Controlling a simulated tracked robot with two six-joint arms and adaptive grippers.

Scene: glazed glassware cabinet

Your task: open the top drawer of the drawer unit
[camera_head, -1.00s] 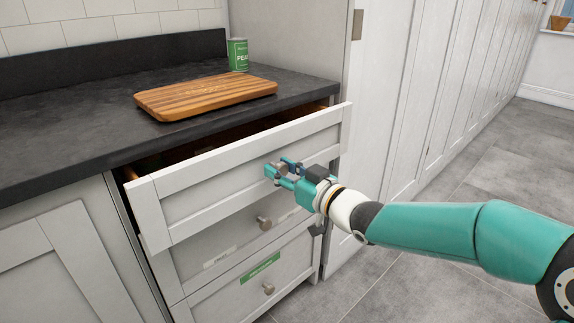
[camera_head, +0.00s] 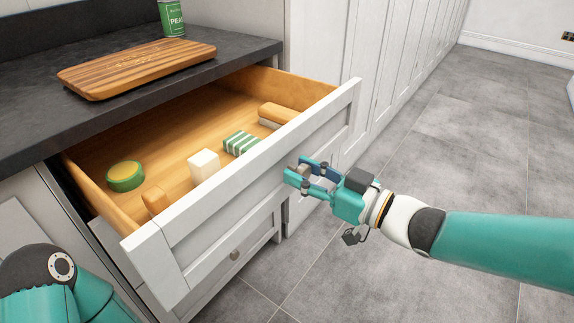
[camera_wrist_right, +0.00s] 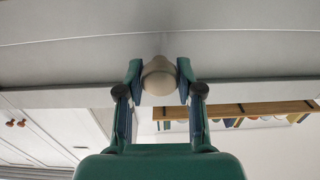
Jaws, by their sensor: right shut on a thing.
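The top drawer (camera_head: 250,190) of the drawer unit is pulled well out from under the dark countertop, and its wooden inside shows in the head view. My right gripper (camera_head: 303,173) is at the drawer front, shut on its knob. In the right wrist view the round knob (camera_wrist_right: 158,76) sits between the two fingers, with the pale drawer front behind it. In the head view the fingers mostly hide the knob. A lower drawer's knob (camera_head: 235,255) shows below. My left gripper is out of view; only a part of my left arm shows at bottom left.
In the drawer are a round green-and-yellow thing (camera_head: 125,176), a white block (camera_head: 204,165), a green-striped block (camera_head: 241,144) and wooden-looking things (camera_head: 279,113). A cutting board (camera_head: 135,68) and a green can (camera_head: 172,18) stand on the countertop (camera_head: 25,140). The floor (camera_head: 440,150) at right is clear.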

